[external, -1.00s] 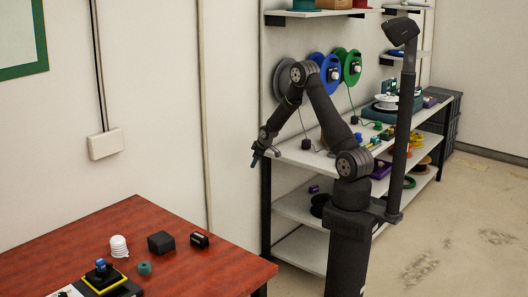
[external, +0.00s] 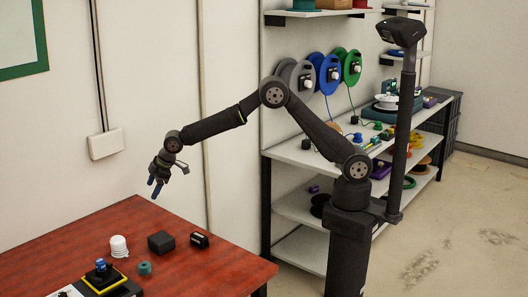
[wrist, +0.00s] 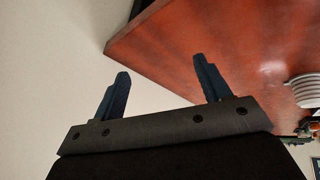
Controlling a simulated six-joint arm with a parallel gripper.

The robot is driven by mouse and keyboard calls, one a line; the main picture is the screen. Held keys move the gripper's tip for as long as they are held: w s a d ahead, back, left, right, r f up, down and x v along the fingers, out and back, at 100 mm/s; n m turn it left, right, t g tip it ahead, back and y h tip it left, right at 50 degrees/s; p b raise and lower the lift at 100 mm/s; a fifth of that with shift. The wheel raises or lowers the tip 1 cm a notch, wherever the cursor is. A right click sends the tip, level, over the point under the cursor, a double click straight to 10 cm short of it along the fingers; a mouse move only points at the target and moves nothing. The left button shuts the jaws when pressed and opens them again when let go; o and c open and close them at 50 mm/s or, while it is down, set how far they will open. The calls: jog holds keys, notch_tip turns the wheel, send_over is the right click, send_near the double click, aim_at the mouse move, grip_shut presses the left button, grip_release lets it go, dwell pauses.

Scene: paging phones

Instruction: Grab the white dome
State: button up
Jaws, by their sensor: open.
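A white ribbed dome (external: 119,246) stands on the red-brown table (external: 200,275) at the lower left of the external view. Part of it also shows at the right edge of the wrist view (wrist: 304,90). My gripper (external: 155,190) is in the air above the table's back edge, up and to the right of the dome and apart from it. In the wrist view its two blue fingers (wrist: 163,85) are spread with nothing between them.
On the table are a black box (external: 160,242), a small black device (external: 199,240), a green cylinder (external: 144,268) and a yellow-black device with a blue knob (external: 102,276). A wall stands behind the table. A loaded shelf (external: 300,152) is at the right.

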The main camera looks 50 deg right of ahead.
jog(key=s+a+r+g+y, duration=0.1)
jog(key=s+a+r, duration=0.4)
jog(key=s+a, duration=0.55)
jog(key=g+y, duration=0.1)
send_near(121, 237)
jog(key=shift+n, duration=0.3)
jog(key=x, duration=0.7)
jog(key=shift+s+d, duration=0.1)
jog(key=shift+x, duration=2.95)
jog(key=c, duration=1)
